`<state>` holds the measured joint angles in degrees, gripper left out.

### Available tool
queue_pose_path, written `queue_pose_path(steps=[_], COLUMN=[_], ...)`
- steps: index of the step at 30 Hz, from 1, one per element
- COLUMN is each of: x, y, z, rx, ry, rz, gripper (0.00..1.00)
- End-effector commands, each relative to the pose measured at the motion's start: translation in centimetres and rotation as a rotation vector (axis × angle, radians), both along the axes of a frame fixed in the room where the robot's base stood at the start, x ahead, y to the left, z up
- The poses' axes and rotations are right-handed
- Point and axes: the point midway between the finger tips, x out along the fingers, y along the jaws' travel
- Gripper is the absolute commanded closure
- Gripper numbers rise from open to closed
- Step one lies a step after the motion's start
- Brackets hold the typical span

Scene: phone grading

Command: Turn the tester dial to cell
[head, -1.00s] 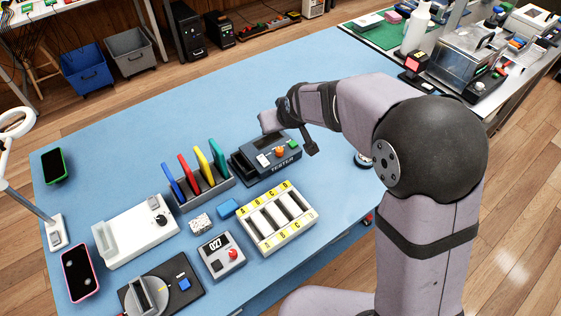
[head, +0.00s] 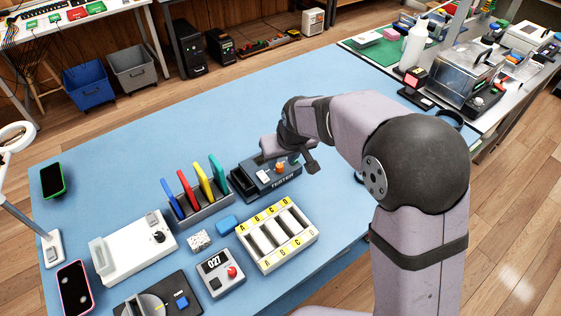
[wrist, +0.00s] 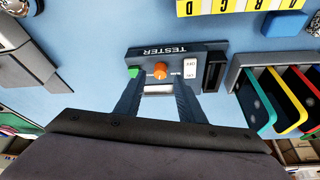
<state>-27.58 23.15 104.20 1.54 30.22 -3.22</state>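The tester (head: 284,184) is a dark grey-blue box with "TESTER" on its front, near the table's middle. Its orange dial (wrist: 160,70) sits between a green button (wrist: 133,71) and a white switch (wrist: 190,69); the dial also shows in the head view (head: 281,167). I cannot read the dial's setting. My gripper (wrist: 159,84) is over the tester. In the wrist view its two fingers are apart and empty, with the dial just beyond and between their tips. A pale panel (wrist: 158,89) shows between the fingers. Contact with the dial cannot be told.
A rack of coloured phones (head: 206,208) stands close to the tester's left. A white lettered tray (head: 297,247) and a blue block (head: 226,223) lie in front. A white device (head: 130,255) is farther left. The table (head: 130,150) is clear behind the rack.

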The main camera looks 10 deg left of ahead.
Motion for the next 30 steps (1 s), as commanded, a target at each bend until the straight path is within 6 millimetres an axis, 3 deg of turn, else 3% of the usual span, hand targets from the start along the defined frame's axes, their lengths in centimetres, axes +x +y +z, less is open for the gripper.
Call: queue_pose_path(steps=[7,19,24,30], x=[0.8,1.0,1.0,1.0], y=[0.5,0.6,0.6,0.6], z=[-2.3,-2.8,-2.8,-2.8], rx=[0.000,0.000,0.000,0.000], ry=[0.001,-0.001,-0.001,0.000], rz=[0.000,0.000,0.000,-0.005], gripper=[0.64,0.64,1.00,1.00])
